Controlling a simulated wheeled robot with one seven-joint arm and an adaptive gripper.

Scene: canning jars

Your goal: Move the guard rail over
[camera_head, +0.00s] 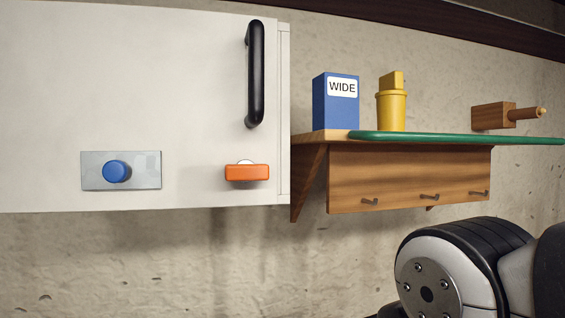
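A long green bar, which looks like the guard rail (440,138), lies along the front edge of a wooden shelf (318,137). Its rounded left end is beside the blue box, short of the shelf's left end. On the right it runs past the shelf's end and out of the picture. Part of my arm shows at the lower right, below the shelf and apart from the rail. My gripper is not in view.
A blue box (334,112) marked WIDE and a yellow container (391,110) stand on the shelf. A wooden block with a peg (505,115) is on the wall at right. Hooks (429,197) line the board below. A white cabinet (110,60) with a black handle (256,75) adjoins at left.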

